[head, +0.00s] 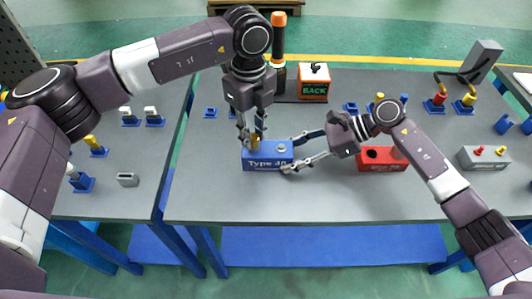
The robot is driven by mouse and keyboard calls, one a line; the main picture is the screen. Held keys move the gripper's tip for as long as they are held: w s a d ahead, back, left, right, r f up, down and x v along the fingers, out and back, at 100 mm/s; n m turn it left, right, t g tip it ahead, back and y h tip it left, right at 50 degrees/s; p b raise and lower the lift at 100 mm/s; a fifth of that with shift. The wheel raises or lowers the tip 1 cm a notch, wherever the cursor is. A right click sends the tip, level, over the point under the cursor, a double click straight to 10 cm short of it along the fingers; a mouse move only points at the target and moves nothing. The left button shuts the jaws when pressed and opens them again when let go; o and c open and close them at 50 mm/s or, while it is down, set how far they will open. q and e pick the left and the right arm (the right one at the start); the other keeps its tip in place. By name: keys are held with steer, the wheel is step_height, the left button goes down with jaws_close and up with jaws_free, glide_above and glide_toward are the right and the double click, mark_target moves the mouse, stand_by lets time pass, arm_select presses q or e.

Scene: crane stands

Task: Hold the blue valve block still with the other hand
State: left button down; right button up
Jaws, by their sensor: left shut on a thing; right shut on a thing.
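The blue valve block (262,163), lettered "Type 40" with its last characters hard to read, sits on the grey tabletop near the middle. A grey round fitting shows on its top at the right. My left gripper (254,140) points down over the block's left part and is shut on a small yellow-brown piece (255,142) at its top. My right gripper (290,152) comes from the right, its fingers at the block's right end, one behind and one in front. It is shut on the block. The fingers partly hide the block's top and right end.
An orange "BACK" box (314,84) and a black and orange cylinder (278,50) stand behind. A grey block (484,157) lies far right. The front tabletop is clear.

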arm_select(q)
steer(key=shift+r, duration=0.1)
steer(key=n, duration=0.5)
stand_by(0.3)
steer(key=n, duration=0.5)
steer(key=c, duration=1.6)
jaws_free()
steer(key=shift+c, duration=0.7)
